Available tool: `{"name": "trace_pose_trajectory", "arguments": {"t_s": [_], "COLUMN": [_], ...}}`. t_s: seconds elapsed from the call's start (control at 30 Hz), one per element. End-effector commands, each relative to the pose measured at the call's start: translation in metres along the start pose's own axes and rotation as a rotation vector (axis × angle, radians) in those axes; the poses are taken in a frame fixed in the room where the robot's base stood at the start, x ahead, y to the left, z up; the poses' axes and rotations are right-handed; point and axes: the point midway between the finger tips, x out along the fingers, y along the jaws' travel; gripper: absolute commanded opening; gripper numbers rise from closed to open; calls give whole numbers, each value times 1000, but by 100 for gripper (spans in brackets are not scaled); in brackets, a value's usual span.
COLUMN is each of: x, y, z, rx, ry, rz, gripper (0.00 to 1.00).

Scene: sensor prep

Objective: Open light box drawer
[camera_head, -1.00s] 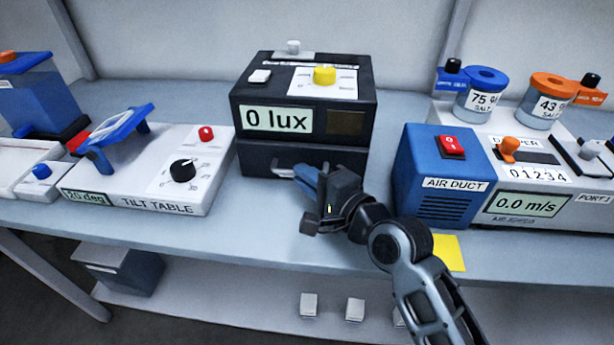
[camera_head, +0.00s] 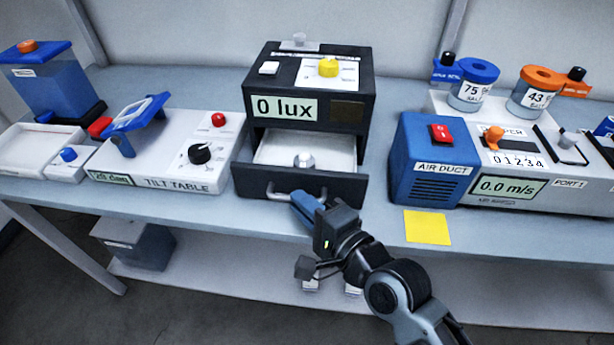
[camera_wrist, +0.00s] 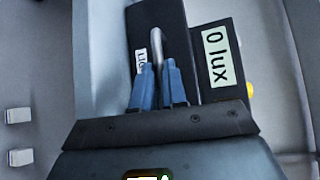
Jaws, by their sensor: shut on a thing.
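The light box (camera_head: 350,110) is a black unit with a "0 lux" display and a yellow knob on top. Its drawer (camera_head: 345,187) is pulled out toward me, showing a white interior with a small silvery round-topped object (camera_head: 304,160) inside. The drawer's grey handle (camera_head: 283,192) is on its front. My gripper (camera_head: 305,203) has blue fingers at the handle. In the wrist view, my gripper (camera_wrist: 158,88) is shut on the handle (camera_wrist: 157,45), which runs between the two fingers. The "0 lux" display (camera_wrist: 216,56) also shows there.
The tilt table (camera_head: 160,165) stands to the left and the blue air duct unit (camera_head: 425,150) to the right. A yellow square (camera_head: 427,227) lies near the table's front edge. A lower shelf (camera_head: 200,280) holds a grey box (camera_head: 135,243) and small white blocks.

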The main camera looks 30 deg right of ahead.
Motion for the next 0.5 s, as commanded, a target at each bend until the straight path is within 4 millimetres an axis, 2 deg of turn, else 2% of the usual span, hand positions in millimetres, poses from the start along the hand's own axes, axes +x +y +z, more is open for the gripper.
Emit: {"name": "trace_pose_trajectory", "arguments": {"t_s": [0.37, 0.4, 0.5], "x": [-3, -3, -3], "y": [2, 2, 1], "z": [2, 2, 2], "rx": [-2, -2, -2], "ry": [1, 1, 1], "rz": [-1, -1, -1], "gripper": [0, 13, 23]}}
